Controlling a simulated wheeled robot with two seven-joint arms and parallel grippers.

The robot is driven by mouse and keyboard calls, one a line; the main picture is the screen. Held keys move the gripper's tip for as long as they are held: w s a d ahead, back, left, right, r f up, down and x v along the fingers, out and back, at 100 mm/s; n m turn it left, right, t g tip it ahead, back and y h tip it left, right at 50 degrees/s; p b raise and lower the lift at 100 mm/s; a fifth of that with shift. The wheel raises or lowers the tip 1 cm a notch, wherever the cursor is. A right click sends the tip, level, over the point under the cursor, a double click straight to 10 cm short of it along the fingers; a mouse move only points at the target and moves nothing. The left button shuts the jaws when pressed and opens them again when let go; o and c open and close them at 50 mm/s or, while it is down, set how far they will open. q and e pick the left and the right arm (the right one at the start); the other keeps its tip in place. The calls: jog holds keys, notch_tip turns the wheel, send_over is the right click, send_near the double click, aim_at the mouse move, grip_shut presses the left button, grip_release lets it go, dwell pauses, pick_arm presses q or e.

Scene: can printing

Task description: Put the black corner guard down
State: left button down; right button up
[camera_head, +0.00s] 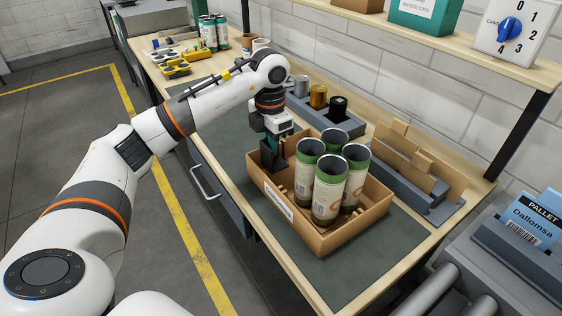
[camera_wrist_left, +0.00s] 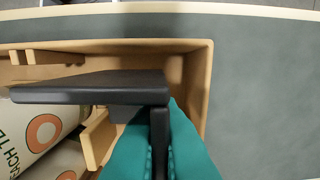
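The black corner guard (camera_head: 267,156) is at the near-left corner of an open cardboard box (camera_head: 331,238). My left gripper (camera_head: 275,139) points down over that corner, with its teal fingers on the guard. In the left wrist view the guard (camera_wrist_left: 92,88) shows as a flat black plate with a second wall at an angle, and the teal fingers (camera_wrist_left: 160,145) close around that wall. The guard overlaps the box corner in both views; I cannot tell if it touches the box. My right gripper is not in view.
Several green-topped cans (camera_head: 330,185) stand in the box among cardboard dividers. The box is on a dark mat (camera_head: 337,284). Behind it are a grey holder (camera_head: 345,125) with small cylinders and a grey rack (camera_head: 437,208) of cardboard pieces. A shelf (camera_head: 440,42) overhangs the back.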

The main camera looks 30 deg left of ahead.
aim_at(272, 161)
pick_arm(q)
jog(key=shift+f, duration=0.75)
notch_tip(272, 161, down, 2)
jog(key=shift+w+f, duration=0.1)
jog(key=shift+f, duration=0.7)
jog(key=c, duration=1.6)
grip_release()
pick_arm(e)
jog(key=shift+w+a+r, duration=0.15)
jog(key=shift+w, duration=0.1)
